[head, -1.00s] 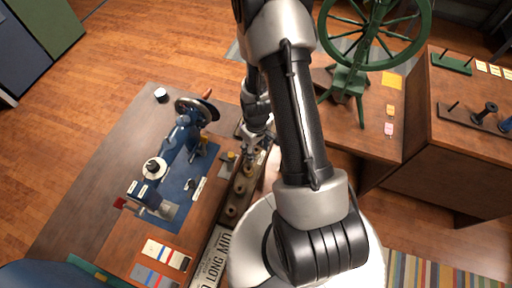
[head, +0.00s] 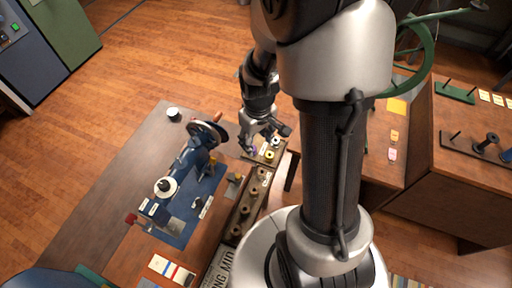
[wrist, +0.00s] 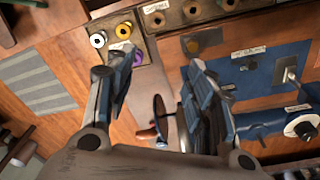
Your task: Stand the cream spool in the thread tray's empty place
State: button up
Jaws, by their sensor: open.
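My gripper (head: 263,137) is open, with nothing between its two wide-apart fingers (wrist: 160,62) in the wrist view. It hangs over the far end of the table, above a small tray (head: 262,160). In the wrist view the tray (wrist: 112,72) holds a pale white spool (wrist: 98,39), a yellow spool (wrist: 123,30) and a purple spool (wrist: 138,57). The pale spool looks upright and apart from the fingers. A long wooden tray (head: 227,238) beside it holds several tan spools (head: 252,188). I cannot tell for certain which spool is the cream one. A finger hides part of the small tray.
A small white-topped item (head: 173,112) stands at the table's far left corner. A second table (head: 385,160) lies right. The table's left side is bare.

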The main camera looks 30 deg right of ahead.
jog(key=s+a+r+t, duration=0.1)
jog(key=s+a+r, duration=0.2)
jog(key=r, duration=0.5)
jog(key=s+a+r+t, duration=0.1)
jog(key=s+a+r, duration=0.15)
jog(key=r, duration=0.55)
jog(key=s+a+r+m+t, duration=0.1)
jog(key=s+a+r, duration=0.2)
jog(key=s+r, duration=0.3)
jog(key=s, duration=0.3)
jog(key=shift+a+m+t, duration=0.15)
jog(key=shift+m+t, duration=0.15)
jog(key=shift+t, duration=0.1)
jog(key=shift+w, duration=0.1)
jog(key=shift+c, duration=0.2)
